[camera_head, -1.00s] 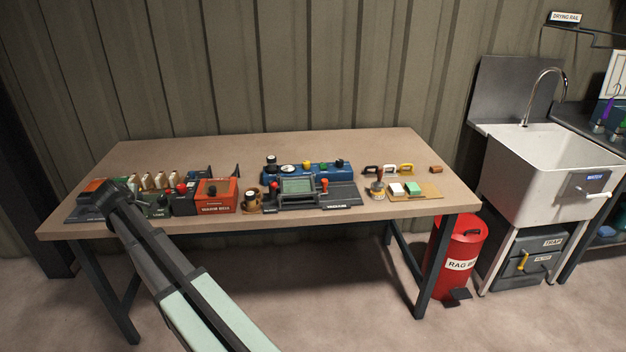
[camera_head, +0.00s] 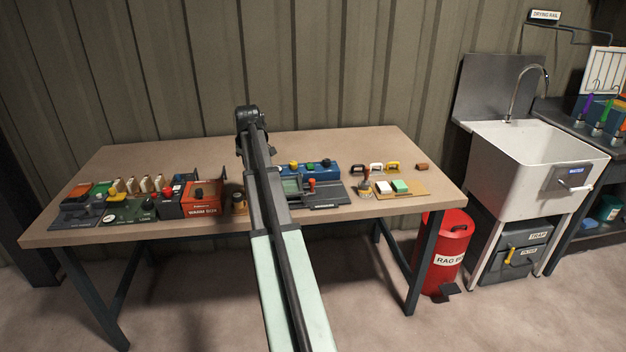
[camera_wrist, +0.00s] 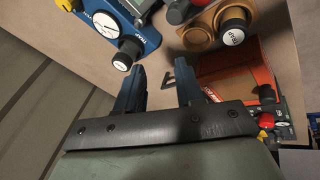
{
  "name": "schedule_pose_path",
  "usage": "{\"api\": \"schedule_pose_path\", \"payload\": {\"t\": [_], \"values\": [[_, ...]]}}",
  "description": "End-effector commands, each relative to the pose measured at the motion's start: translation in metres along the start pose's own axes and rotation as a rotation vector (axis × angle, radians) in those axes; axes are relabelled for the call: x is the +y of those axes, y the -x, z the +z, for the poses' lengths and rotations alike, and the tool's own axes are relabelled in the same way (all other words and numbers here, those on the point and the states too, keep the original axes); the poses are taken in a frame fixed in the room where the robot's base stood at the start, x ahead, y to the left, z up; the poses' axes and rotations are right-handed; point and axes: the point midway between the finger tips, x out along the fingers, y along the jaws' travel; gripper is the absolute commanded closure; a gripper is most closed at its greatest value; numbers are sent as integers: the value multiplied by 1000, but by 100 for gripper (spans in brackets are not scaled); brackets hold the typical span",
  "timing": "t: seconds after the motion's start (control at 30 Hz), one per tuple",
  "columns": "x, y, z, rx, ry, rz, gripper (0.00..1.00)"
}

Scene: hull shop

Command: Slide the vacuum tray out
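The vacuum unit is a dark grey, low device (camera_head: 330,199) with a red-knobbed lever (camera_head: 311,186) and a green-grey plate (camera_head: 292,185), near the front middle of the bench. My arm crosses its left part, so whether its tray is in or out cannot be told. My gripper (camera_wrist: 160,76) is open and empty in the wrist view, its two dark blue fingers apart over the bare bench. It is beside the blue gauge box (camera_wrist: 125,22) and the orange-red warm box (camera_wrist: 232,68). In the head view my arm's end stands above the bench's back middle, fingers hidden.
The blue box (camera_head: 322,169) stands behind the vacuum unit. The red box (camera_head: 203,197) and smaller devices crowd the bench's left. Handles and a board with blocks (camera_head: 417,188) lie to the right. The bench's back strip (camera_head: 180,150) is clear.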

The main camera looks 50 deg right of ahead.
Motion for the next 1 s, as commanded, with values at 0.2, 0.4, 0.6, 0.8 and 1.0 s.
{"api": "schedule_pose_path", "payload": {"t": [0.2, 0.4, 0.6, 0.8, 1.0], "values": [[49, 13, 75, 1, -106, -98, 63], [83, 32, 140, 24, -188, -184, 63], [104, 50, 191, 52, -244, -247, 63], [113, 59, 214, 70, -266, -275, 63], [110, 49, 215, 71, -268, -281, 63]]}}
